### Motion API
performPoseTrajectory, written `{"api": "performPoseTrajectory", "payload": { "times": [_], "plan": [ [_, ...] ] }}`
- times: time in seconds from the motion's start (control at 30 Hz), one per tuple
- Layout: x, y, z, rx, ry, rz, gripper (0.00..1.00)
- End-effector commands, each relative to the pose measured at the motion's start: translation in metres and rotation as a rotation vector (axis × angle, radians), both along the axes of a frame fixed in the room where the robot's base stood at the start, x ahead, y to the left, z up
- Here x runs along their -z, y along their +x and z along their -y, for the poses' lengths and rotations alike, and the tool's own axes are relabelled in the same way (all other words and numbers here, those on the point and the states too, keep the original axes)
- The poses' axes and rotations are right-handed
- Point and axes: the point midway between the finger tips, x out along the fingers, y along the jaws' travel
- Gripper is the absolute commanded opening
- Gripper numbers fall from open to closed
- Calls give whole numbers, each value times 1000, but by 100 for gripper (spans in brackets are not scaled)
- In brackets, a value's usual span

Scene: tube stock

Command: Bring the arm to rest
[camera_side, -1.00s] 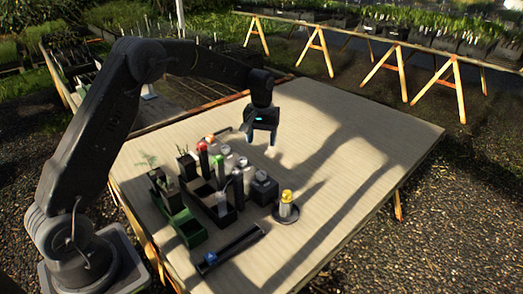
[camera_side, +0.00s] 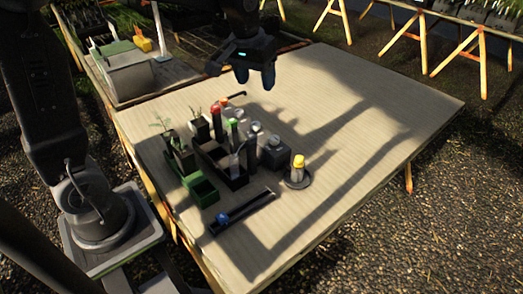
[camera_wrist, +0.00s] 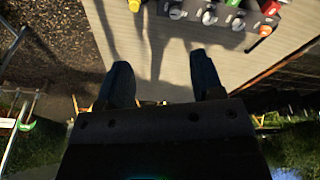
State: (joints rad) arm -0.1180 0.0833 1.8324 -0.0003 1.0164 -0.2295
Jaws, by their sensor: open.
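My gripper (camera_side: 255,76) hangs above the far left part of the table (camera_side: 390,130) in the side view, over bare tabletop and clear of the objects. Its two fingers are apart with nothing between them. In the wrist view my gripper (camera_wrist: 165,85) shows both dark fingers spread, with the table edge and ground beyond. My arm rises from its base at the left, and its upper part is out of the side view.
A dark rack (camera_side: 234,178) with several capped tubes stands mid-table. Green bins (camera_side: 202,191), a black tray (camera_side: 243,212) and a yellow-capped bottle (camera_side: 298,168) on a round dish are near it. The table's right side is clear.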

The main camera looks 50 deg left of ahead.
Motion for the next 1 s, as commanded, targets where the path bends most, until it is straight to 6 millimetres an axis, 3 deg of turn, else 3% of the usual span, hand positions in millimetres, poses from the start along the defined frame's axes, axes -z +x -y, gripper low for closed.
{"api": "performPoseTrajectory", "payload": {
  "times": [0.1, 0.23, 0.4, 0.5, 0.7, 1.0],
  "plan": [
    [-21, -47, 15, 74, 19, 66, 61],
    [-29, -96, 28, 153, 41, 131, 61],
    [-24, -154, 40, 249, 69, 209, 61],
    [-17, -178, 44, 290, 82, 243, 61],
    [-7, -199, 48, 332, 95, 276, 61],
    [-5, -201, 48, 335, 96, 276, 61]
  ]
}}
